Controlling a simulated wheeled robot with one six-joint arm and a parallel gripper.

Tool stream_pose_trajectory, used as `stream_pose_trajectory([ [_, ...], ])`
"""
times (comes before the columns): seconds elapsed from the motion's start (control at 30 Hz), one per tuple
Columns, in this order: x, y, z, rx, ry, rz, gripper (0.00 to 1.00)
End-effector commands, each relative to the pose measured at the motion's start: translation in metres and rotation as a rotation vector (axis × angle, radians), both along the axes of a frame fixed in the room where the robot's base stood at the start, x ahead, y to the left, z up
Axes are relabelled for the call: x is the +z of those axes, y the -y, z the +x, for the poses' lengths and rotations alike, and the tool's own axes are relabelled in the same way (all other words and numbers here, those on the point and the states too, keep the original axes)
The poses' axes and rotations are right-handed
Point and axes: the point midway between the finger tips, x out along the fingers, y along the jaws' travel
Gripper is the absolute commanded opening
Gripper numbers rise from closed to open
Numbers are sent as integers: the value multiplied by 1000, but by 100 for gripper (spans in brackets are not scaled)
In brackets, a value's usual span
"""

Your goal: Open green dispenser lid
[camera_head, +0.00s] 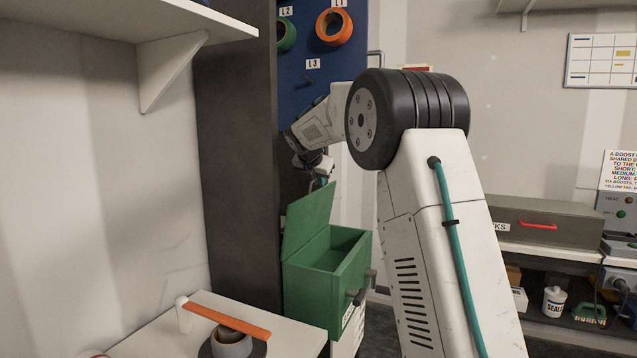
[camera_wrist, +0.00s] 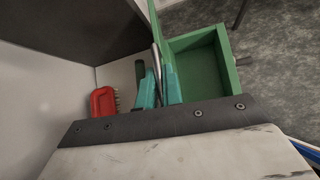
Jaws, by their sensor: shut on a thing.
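The green dispenser (camera_head: 325,290) stands in the middle of the head view, its box open at the top and its inside looking empty. Its green lid (camera_head: 308,218) is raised, tilted up along the left side of the box. My gripper (camera_head: 320,180) is at the upper edge of the lid, shut on it. In the wrist view the teal fingertips of my gripper (camera_wrist: 158,85) are close together at the lid (camera_wrist: 156,38), seen nearly edge-on. The open dispenser box (camera_wrist: 233,70) lies to their right. The exact contact is partly hidden.
A dark panel (camera_head: 238,160) rises left of the dispenser. A white table (camera_head: 160,345) with a tape roll (camera_head: 230,343) and an orange bar (camera_head: 228,320) is at lower left. A red brush (camera_wrist: 103,101) shows in the wrist view. A grey box (camera_head: 560,222) stands at right.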

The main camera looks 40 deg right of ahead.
Motion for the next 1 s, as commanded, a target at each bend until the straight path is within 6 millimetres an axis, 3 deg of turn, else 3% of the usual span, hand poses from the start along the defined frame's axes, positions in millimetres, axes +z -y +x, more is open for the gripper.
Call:
stream_pose_trajectory([
  [0.67, 4, -14, 10, 8, 5, -3, 0],
  [0.77, 4, -15, 10, 8, 5, -3, 28],
  [1.0, 3, -18, 10, 11, 4, -1, 29],
])
